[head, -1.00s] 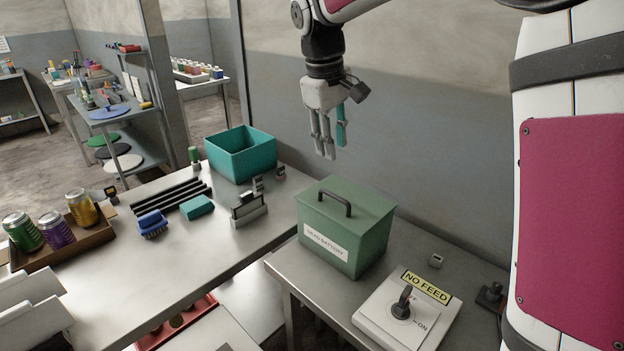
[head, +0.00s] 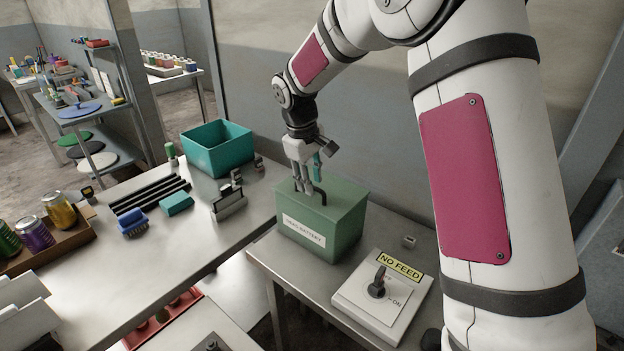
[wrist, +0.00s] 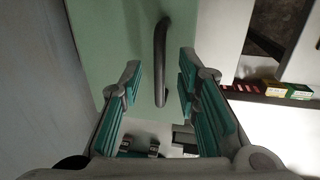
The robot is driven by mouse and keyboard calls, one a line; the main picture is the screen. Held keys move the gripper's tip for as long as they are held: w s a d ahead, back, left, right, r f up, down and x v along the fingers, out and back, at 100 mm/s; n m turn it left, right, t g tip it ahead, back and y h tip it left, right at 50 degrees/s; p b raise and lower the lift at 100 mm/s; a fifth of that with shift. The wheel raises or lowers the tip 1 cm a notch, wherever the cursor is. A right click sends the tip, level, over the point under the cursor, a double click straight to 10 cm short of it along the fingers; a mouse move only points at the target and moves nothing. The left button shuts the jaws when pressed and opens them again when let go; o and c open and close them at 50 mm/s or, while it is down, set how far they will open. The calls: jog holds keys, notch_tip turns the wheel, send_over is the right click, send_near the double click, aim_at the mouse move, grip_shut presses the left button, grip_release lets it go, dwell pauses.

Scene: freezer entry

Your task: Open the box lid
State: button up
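The green box (head: 335,233) with a white "DEAD BATTERY" label stands on the small metal table, its lid shut. A dark handle (wrist: 161,62) arches over the lid. In the wrist view the handle runs between the two fingers of my gripper (wrist: 160,88), which are spread apart with teal pads on each side. The fingers do not appear to touch the handle. In the head view my gripper (head: 309,188) points down at the lid, and its fingers partly hide the handle.
A switch panel (head: 352,311) marked "NO FEED" lies right of the box. A teal open bin (head: 200,160), a blue brush (head: 132,223) and a teal block (head: 176,204) sit on the longer bench at left. A wall stands behind the box.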

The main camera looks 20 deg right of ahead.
jog(key=shift+d+f, duration=0.1)
jog(key=shift+f, duration=0.2)
grip_shut()
